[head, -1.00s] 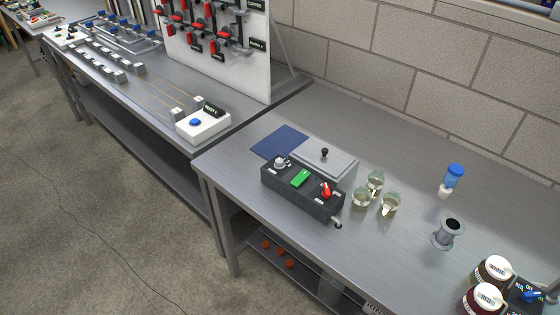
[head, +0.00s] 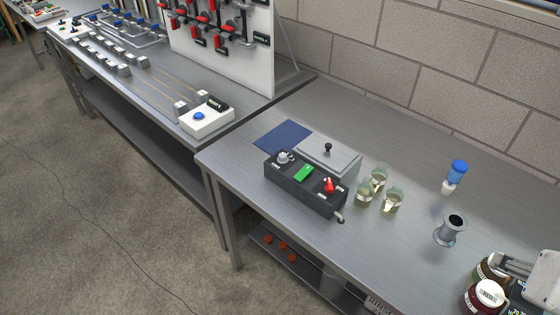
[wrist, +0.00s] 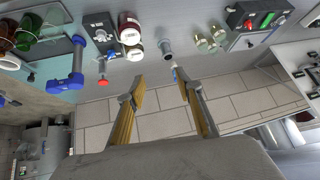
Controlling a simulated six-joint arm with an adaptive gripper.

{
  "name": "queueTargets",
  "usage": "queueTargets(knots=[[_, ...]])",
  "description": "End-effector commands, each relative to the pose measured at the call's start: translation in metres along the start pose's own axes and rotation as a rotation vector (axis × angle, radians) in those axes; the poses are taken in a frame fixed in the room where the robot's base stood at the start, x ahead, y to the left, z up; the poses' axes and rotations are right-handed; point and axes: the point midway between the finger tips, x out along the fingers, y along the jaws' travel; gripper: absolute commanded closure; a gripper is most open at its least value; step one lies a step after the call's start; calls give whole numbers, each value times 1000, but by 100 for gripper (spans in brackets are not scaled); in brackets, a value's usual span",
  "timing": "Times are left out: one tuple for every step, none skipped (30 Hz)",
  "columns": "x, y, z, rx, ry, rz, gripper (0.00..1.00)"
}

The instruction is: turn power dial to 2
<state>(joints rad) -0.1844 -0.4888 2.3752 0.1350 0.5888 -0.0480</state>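A black control box (head: 304,184) sits on the right-hand metal table. On its top are a pale grey knob (head: 283,157) at the left end, a green panel (head: 303,173) in the middle and a red switch (head: 329,186) at the right. I cannot read which mark the knob points to. The box also shows at the top right of the wrist view (wrist: 238,19). My gripper (wrist: 160,82) is open and empty in the wrist view, its two fingers apart.
Behind the box are a grey lidded case (head: 328,154) and a blue mat (head: 281,138). Several glass beakers (head: 364,193) stand right of it. A grey metal cylinder (head: 450,230), a blue-capped bottle (head: 457,172) and dark jars (head: 485,297) stand farther right.

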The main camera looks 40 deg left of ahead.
Motion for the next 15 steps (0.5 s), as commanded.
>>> queueTargets(knots=[[8,-9,-10,-9,11,-19,65],[11,-14,-17,-13,22,-29,65],[17,-21,-25,-17,35,-42,65],[21,-26,-31,-21,44,-52,65],[24,-31,-37,-24,54,-61,65],[30,-39,-44,-30,67,-73,65],[34,-44,-50,-32,77,-82,65],[38,-50,-55,-35,85,-91,65],[43,-57,-63,-39,99,-102,65],[47,-62,-68,-40,108,-111,65],[51,-68,-73,-42,117,-120,65],[56,-76,-80,-45,130,-130,65],[60,-82,-85,-47,140,-138,65],[64,-88,-89,-49,148,-146,65],[70,-95,-95,-51,160,-155,65]])
